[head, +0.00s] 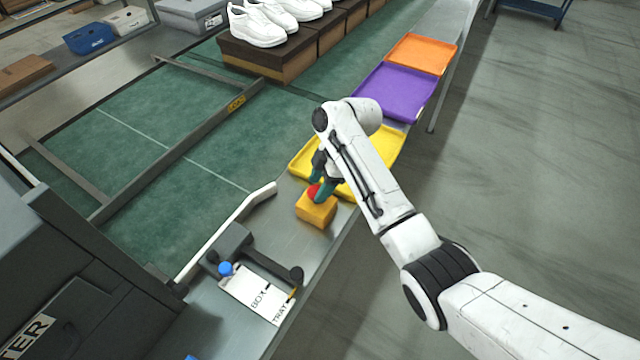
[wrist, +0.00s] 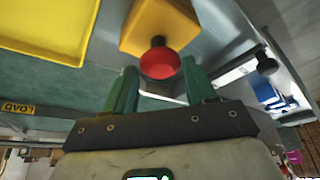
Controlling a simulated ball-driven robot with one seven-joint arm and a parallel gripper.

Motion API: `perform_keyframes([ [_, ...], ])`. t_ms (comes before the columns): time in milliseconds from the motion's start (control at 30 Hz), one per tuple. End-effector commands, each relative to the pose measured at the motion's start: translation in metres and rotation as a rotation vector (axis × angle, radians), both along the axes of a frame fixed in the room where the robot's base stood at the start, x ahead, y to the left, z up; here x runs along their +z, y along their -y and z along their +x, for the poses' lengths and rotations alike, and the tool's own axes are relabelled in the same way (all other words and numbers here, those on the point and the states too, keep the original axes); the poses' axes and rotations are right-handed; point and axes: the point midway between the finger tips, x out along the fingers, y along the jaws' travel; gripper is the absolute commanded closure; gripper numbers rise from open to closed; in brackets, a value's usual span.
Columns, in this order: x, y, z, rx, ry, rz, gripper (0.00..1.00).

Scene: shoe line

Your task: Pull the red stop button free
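The red stop button (wrist: 160,62) is a round mushroom cap on a yellow box (wrist: 160,25). In the head view the yellow box (head: 316,209) stands on the grey metal strip along the line's edge, with the red cap (head: 313,192) on top, partly hidden by my gripper (head: 321,188). In the wrist view my gripper's teal fingers (wrist: 160,68) stand apart, one on each side of the cap at their tips. The gaps beside the cap are very small, and I cannot tell whether the fingers touch it.
A yellow tray (head: 386,157) lies just behind the box, with purple (head: 397,92) and orange (head: 424,53) trays beyond. A bracket with a blue knob (head: 226,268) and a "BOX TRAY" label (head: 258,294) lies nearer. White shoes (head: 257,27) stand on brown boxes.

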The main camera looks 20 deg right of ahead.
Motion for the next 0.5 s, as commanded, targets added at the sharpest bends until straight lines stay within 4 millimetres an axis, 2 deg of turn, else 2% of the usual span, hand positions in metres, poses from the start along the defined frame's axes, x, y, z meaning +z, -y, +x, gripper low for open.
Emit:
perform_keyframes([
  [33, -0.0002, 0.0001, -0.0003, 0.000, -0.001, 0.000, 0.39],
  [200, -0.0011, 0.0000, -0.0006, -0.001, -0.001, 0.000, 0.24],
  [500, 0.0019, 0.0014, -0.0007, -0.001, -0.001, 0.000, 0.24],
])
